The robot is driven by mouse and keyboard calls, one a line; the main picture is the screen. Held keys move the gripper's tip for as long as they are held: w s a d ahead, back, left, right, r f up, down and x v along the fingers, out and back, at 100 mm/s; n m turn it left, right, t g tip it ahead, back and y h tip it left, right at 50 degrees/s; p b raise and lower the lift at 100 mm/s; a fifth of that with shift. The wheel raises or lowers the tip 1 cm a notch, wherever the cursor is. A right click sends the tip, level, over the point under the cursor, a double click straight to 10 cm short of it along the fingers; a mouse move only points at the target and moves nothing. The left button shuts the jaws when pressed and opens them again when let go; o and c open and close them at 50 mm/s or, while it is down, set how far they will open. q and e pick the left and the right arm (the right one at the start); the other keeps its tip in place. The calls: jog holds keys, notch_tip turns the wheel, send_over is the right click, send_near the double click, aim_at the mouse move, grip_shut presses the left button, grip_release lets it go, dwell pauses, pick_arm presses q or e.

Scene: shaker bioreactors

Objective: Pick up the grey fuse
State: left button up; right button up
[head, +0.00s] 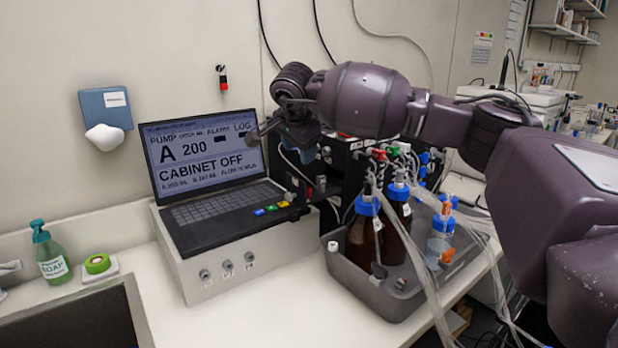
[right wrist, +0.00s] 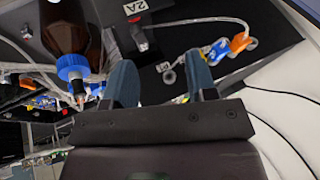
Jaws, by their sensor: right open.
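A small grey block (right wrist: 140,38), which looks like the grey fuse, sits on a black panel beside a white "2A" label (right wrist: 135,8) in the right wrist view. A small grey piece on the front of the black unit (head: 320,183) in the head view may be the same one. My right gripper (head: 280,135) is open and empty in front of the black unit, above the laptop's right side. In the right wrist view its two blue-grey fingers (right wrist: 162,82) stand apart, with the grey block beyond the gap between them. My left gripper is not in view.
A grey tray (head: 398,305) with brown, blue-capped bottles (head: 362,240) and loose tubes stands right of the laptop (head: 205,165). Blue and orange parts (right wrist: 230,46) lie on the panel's right. A soap bottle (head: 50,250) stands by the sink at left.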

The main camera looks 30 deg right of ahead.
aim_at(322, 176)
jog(key=shift+n+g+h, duration=0.7)
jog(key=shift+n+h, duration=0.1)
jog(key=shift+h, duration=0.1)
jog(key=shift+w+d+f+b, duration=0.1)
jog(key=shift+w+d+f, duration=0.1)
jog(key=shift+d+f, duration=1.1)
jog(key=shift+w+d+f+b, duration=0.2)
jog(key=shift+d+f, duration=0.85)
jog(key=shift+f, duration=0.5)
jog(key=shift+w+d+f+b, duration=0.1)
jog(key=shift+w+d+f, duration=0.1)
jog(key=shift+d+f, duration=1.1)
jog(key=shift+s+a+f, duration=0.1)
jog(key=shift+a, duration=0.1)
grip_shut()
